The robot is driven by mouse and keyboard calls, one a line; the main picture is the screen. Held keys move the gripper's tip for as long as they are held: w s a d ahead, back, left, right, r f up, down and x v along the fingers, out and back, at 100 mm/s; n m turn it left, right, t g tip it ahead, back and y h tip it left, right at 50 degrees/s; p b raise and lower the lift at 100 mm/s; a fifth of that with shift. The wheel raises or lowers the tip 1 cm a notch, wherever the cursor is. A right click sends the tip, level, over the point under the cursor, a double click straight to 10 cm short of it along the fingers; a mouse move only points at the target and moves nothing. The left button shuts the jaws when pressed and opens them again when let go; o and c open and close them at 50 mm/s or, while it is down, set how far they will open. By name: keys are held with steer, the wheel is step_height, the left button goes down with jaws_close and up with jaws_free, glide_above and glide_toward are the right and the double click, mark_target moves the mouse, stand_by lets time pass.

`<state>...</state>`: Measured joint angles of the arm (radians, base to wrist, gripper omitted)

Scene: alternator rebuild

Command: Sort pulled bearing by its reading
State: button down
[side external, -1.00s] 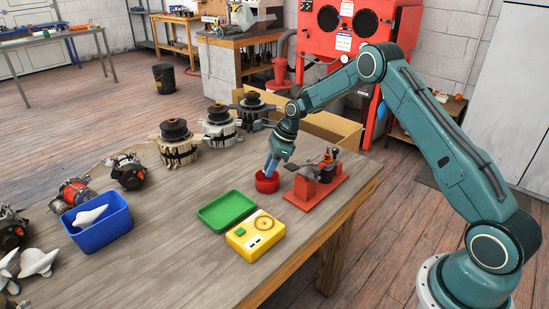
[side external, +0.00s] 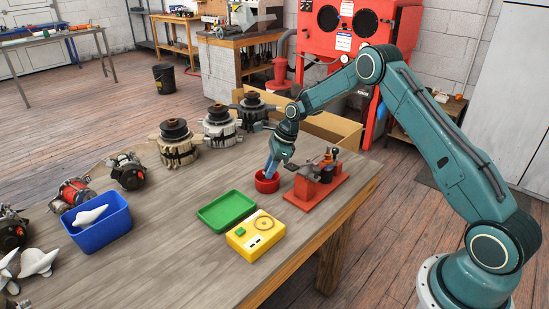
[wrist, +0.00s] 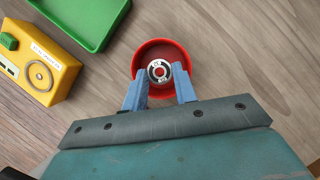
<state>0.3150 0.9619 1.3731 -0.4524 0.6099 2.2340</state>
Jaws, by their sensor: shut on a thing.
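My gripper (side external: 272,168) is over the round red bin (side external: 267,184), with its blue fingertips at or inside the rim. In the wrist view the fingers (wrist: 159,84) are shut on a small bearing (wrist: 159,71), a metal ring with a dark red centre. The bearing is within the outline of the red bin (wrist: 178,45); I cannot tell whether it touches the floor. The yellow tester (side external: 256,236) has a round dial mark and a green button. The green tray (side external: 226,210) beside it looks empty.
A red fixture (side external: 318,187) with a dark tool stands right of the red bin. A blue bin (side external: 98,225) with a white part stands at the left. Several alternators line the table's far and left side. The table's middle is clear.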

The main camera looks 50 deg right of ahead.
stand_by(0.7)
steer(key=c, duration=1)
jaws_free()
steer(key=shift+c, duration=0.2)
steer(key=c, duration=0.4)
steer(key=shift+r, duration=0.15)
steer(key=shift+r, duration=3.85)
